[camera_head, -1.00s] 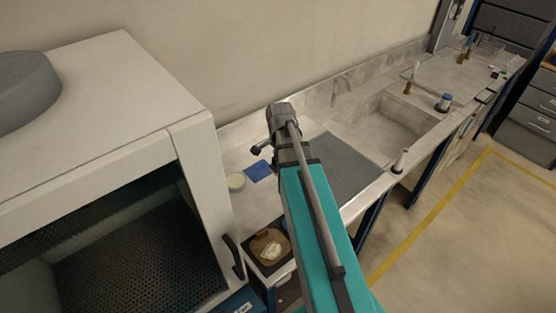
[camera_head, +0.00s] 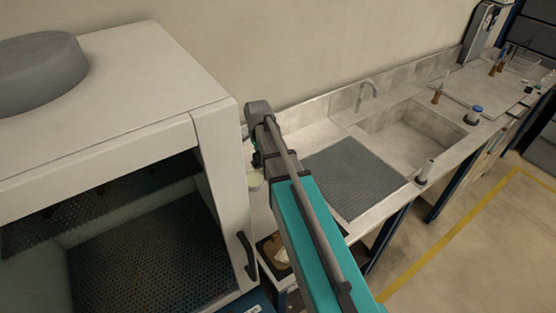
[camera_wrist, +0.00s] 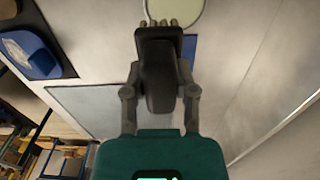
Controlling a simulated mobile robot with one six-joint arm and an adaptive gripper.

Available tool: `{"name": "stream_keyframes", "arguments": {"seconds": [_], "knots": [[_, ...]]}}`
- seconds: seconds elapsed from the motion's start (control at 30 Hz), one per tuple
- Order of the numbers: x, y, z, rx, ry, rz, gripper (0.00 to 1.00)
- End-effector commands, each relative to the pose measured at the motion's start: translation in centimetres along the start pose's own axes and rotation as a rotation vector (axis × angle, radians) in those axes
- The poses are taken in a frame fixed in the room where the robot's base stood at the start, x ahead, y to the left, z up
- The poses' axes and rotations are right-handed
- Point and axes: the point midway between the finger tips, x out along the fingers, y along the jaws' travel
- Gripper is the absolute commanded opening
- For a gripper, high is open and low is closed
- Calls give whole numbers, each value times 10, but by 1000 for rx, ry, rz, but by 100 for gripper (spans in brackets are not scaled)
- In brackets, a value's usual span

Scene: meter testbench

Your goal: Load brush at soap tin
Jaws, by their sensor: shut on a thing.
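The soap tin (camera_wrist: 178,12) is a round tin with a pale top and a dark rim, at the top edge of the wrist view. In the head view the tin (camera_head: 256,180) is partly hidden by my arm. My gripper (camera_wrist: 161,70) is shut on the dark brush (camera_wrist: 158,80). The brush's short bristles (camera_wrist: 162,22) point up the wrist view and overlap the lower edge of the tin. I cannot tell whether they touch the soap. A blue cloth (camera_wrist: 189,48) lies beside the tin, mostly behind the brush.
A grey ribbed mat (camera_head: 352,176) lies on the bench before the sink (camera_head: 410,132). A white cabinet with an open front (camera_head: 222,185) stands close to the left of my arm.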

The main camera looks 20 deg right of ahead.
Motion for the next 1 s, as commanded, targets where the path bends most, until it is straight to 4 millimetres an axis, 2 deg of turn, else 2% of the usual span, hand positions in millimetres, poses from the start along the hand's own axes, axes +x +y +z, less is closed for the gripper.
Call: {"name": "stream_keyframes", "arguments": {"seconds": [0.1,0.23,0.73,1.0], "knots": [[5,-15,13,-2,0,0,0],[6,-22,20,0,0,0,0],[8,-23,22,0,0,0,0],[19,-23,22,0,0,0,0]]}}
